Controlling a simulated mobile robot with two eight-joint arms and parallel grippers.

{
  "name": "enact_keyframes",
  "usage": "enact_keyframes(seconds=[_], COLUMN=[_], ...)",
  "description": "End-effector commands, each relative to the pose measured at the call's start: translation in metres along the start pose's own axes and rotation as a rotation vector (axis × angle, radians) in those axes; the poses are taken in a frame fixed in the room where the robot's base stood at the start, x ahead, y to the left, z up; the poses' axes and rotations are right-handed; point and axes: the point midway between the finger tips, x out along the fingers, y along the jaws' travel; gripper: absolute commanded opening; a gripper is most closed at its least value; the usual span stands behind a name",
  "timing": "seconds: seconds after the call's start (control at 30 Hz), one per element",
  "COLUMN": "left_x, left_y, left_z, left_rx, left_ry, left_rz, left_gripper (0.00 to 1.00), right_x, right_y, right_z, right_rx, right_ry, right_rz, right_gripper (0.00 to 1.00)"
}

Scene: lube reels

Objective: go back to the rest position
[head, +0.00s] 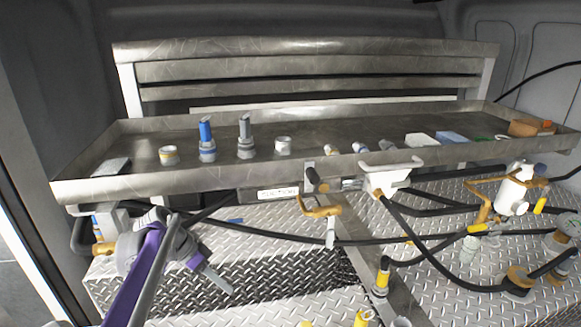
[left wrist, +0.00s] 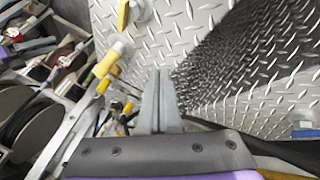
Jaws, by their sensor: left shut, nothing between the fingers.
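My left gripper (head: 226,287) is at the lower left of the head view, at the end of my purple and grey arm. It is in front of and below the metal tray (head: 330,172), over the diamond-plate surface (head: 270,245). In the left wrist view the left gripper's fingers (left wrist: 161,75) lie together with nothing between them, and the diamond plate (left wrist: 230,50) shows beyond them. My right gripper is not in view.
A blue-topped bottle (head: 207,140), a grey bottle (head: 245,140) and small jars stand in the tray. Black hoses (head: 300,239) cross below its front edge. A white block (head: 385,178) and a white canister (head: 513,190) with yellow fittings are on the right.

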Motion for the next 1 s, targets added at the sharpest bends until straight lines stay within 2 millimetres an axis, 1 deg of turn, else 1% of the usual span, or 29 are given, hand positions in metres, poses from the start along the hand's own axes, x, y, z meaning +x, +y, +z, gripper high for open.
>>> enact_keyframes(seconds=[0.03, 0.07, 0.17, 0.3, 0.37, 0.5, 0.6, 0.7, 0.8, 0.9, 1.0], left_x=[0.002, 0.003, 0.009, 0.02, 0.024, 0.037, 0.048, 0.058, 0.066, 0.071, 0.073], left_y=[0.012, 0.019, 0.047, 0.084, 0.098, 0.126, 0.141, 0.151, 0.156, 0.158, 0.159], left_z=[0.003, 0.005, 0.02, 0.05, 0.066, 0.106, 0.135, 0.16, 0.178, 0.189, 0.193], left_rx=[-0.022, -0.043, -0.127, -0.251, -0.297, -0.391, -0.444, -0.483, -0.508, -0.524, -0.529], left_ry=[-0.013, -0.02, -0.047, -0.06, -0.056, -0.016, 0.033, 0.087, 0.135, 0.168, 0.181], left_rz=[-0.021, -0.041, -0.127, -0.271, -0.334, -0.474, -0.564, -0.634, -0.681, -0.707, -0.718], left_gripper=[0.0, 0.0, 0.0, 0.0, 0.0, 0.0, 0.0, 0.0, 0.0, 0.0, 0.0], right_x=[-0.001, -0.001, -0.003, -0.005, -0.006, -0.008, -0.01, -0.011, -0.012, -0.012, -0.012], right_y=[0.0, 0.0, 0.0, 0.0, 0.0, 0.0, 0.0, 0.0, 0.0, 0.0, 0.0], right_z=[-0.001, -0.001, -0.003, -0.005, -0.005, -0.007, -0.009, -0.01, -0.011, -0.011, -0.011], right_rx=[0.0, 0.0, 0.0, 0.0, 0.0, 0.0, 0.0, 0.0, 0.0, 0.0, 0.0], right_ry=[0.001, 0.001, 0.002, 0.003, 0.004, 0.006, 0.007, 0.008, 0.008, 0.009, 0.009], right_rz=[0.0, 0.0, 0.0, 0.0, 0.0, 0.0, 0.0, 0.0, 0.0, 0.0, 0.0], right_gripper=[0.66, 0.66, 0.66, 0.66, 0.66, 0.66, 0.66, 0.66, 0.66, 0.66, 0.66])
